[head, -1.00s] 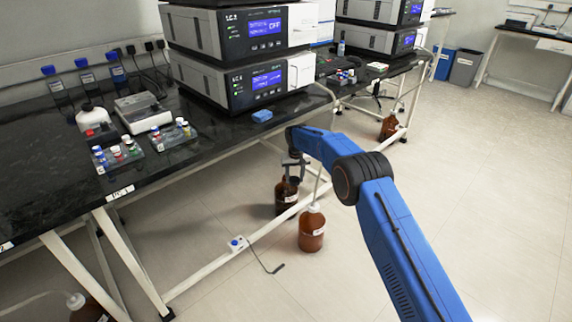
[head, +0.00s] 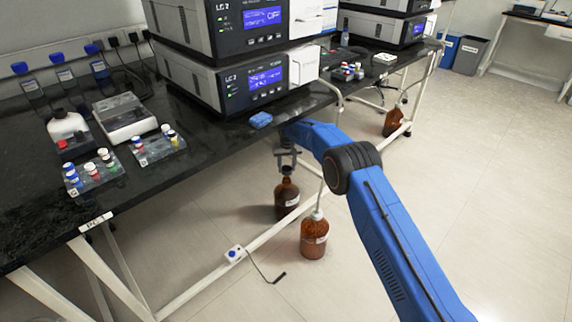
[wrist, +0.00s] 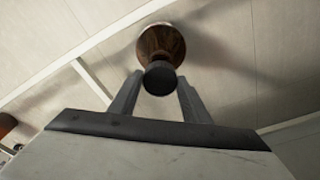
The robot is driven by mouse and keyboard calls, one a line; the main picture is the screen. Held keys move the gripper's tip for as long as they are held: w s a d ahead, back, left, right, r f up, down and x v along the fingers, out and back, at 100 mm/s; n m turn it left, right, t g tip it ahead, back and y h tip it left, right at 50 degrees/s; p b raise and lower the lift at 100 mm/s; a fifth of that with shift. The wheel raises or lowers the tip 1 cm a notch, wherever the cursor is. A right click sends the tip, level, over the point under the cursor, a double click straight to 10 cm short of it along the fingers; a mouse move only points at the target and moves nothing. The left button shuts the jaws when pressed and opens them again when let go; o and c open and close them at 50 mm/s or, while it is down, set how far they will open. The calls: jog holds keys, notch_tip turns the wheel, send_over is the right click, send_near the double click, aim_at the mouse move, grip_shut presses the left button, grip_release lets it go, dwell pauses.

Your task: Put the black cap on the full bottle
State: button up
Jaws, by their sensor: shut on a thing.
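My gripper (head: 287,158) hangs beside the bench's front edge, pointing down. In the wrist view its two fingers (wrist: 155,98) are closed on the round black cap (wrist: 160,78). A dark brown bottle (head: 287,203), which looks full, stands upright on the floor below the gripper; in the wrist view its brown shoulder (wrist: 150,42) shows behind the cap. The cap hides the bottle's mouth, so I cannot tell whether they touch. In the head view the cap is small and dark between the fingertips and the bottle neck.
An amber bottle (head: 314,240) with a white top and a tube stands close by, front right. A white bench rail (head: 205,275) runs low past both bottles. The black bench (head: 215,150) carries instruments, vial racks and a blue item (head: 261,120). Open floor lies to the right.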

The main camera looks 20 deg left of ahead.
aim_at(287, 178)
jog(key=shift+w+f, duration=0.1)
jog(key=shift+f, duration=1.8)
jog(key=shift+f, duration=0.9)
dwell(1.1)
jog(key=o, duration=1.1)
jog(key=shift+r, duration=0.15)
